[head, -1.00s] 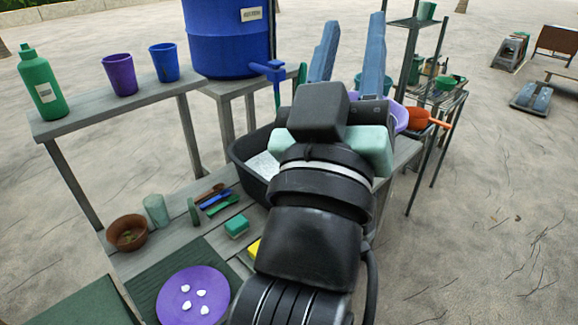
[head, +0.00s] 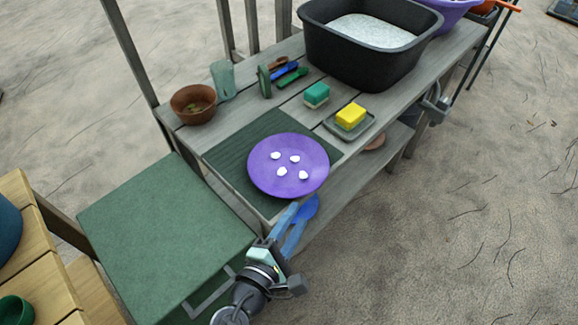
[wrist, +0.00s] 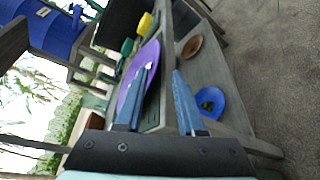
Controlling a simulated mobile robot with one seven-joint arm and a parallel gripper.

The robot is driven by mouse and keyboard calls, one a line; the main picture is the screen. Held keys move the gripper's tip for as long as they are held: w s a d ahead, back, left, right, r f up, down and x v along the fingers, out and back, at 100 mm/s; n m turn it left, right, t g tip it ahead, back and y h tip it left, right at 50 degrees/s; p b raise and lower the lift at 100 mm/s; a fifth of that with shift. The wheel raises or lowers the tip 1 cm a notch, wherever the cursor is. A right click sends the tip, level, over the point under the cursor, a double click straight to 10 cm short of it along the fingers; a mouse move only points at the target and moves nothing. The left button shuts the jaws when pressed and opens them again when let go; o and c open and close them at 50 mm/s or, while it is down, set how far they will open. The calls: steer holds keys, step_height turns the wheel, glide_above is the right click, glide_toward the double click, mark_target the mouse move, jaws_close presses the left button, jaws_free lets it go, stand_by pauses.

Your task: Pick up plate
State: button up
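The purple plate (head: 262,181) lies on a dark green mat (head: 225,155) near the front edge of the wooden table, with several white pebble-like pieces on it. My gripper (head: 291,226) is just in front of the plate and the table's front edge, its blue fingers pointing up toward the plate's near rim. In the wrist view my gripper (wrist: 160,85) is open, with nothing held between its fingers. The fingers appear apart from the plate.
A yellow sponge (head: 351,115) on a small tray, a green sponge (head: 316,94) and a brown bowl (head: 194,103) stand behind the plate. A black basin (head: 350,68) is further back. A blue bowl (wrist: 211,101) sits on the lower shelf. A green box-like surface (head: 160,235) is at left.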

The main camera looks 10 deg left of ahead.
mark_target(312, 190)
steer(key=x, duration=0.7)
steer(key=shift+w+r+b, duration=0.1)
steer(key=shift+w+b, duration=0.2)
steer(key=shift+w, duration=0.15)
jaws_close()
stand_by(1.0)
